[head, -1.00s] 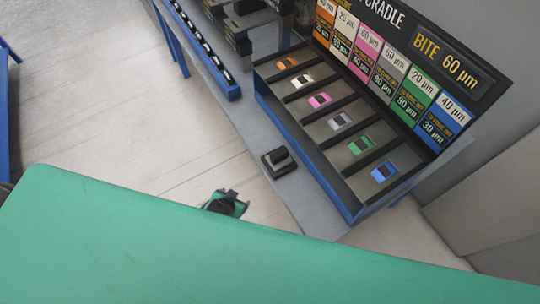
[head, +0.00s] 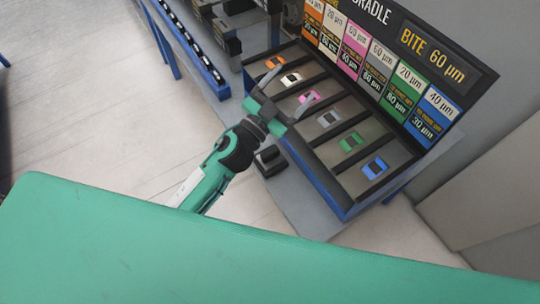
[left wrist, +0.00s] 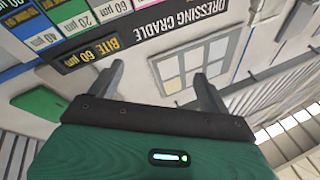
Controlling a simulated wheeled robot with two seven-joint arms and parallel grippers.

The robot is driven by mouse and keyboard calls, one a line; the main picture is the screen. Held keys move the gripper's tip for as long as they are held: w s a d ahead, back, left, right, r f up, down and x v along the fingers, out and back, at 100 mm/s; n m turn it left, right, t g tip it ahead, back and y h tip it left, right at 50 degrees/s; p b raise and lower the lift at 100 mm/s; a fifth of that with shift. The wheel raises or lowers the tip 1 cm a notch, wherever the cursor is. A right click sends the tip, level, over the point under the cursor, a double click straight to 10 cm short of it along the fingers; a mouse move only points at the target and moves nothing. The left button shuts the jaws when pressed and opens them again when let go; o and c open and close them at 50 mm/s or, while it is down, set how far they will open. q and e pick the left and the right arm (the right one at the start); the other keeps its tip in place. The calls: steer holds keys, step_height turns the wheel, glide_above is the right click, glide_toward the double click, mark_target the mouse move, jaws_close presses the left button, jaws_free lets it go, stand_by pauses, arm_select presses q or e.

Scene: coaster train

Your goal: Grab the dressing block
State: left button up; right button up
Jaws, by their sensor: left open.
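My left gripper (head: 296,82) is open and empty, above the front of the sloped rack with coloured pieces. In the left wrist view its two fingers (left wrist: 160,82) stand wide apart with nothing between them. I cannot tell for sure whether this is the dressing block. My right gripper is not in view.
The rack (head: 345,203) has dividers and holds white (head: 291,79), pink, grey (head: 330,118), green (head: 351,142) and blue (head: 374,168) pieces. A sign (head: 440,55) reading "BITE 60 µm" stands behind. My green body panel fills the foreground.

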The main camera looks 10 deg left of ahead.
arm_select(q)
steer(key=s+d+m+g+h, duration=0.8)
steer(key=d+m+g, duration=0.5)
steer(key=m+g, duration=0.5)
steer(key=n+y, duration=0.2)
steer(key=y, duration=1.7)
glide_above(270, 151)
step_height(270, 151, down, 13)
steer(key=shift+g, duration=0.4)
steer(key=f, duration=0.4)
steer(key=s+f+p, duration=0.1)
steer(key=f, duration=0.2)
steer(key=shift+a+f, duration=0.1)
steer(key=shift+a, duration=0.05)
steer(key=shift+w+f, duration=0.15)
steer(key=shift+f, duration=0.7)
steer(key=shift+w+d+f+p, duration=0.15)
steer(key=shift+f+p, duration=0.25)
steer(key=shift+f, duration=0.75)
steer(key=shift+w+d+f+p, duration=0.15)
steer(key=shift+f+p, duration=0.2)
steer(key=shift+f, duration=0.75)
steer(key=shift+a, duration=0.1)
steer(key=c, duration=1.4)
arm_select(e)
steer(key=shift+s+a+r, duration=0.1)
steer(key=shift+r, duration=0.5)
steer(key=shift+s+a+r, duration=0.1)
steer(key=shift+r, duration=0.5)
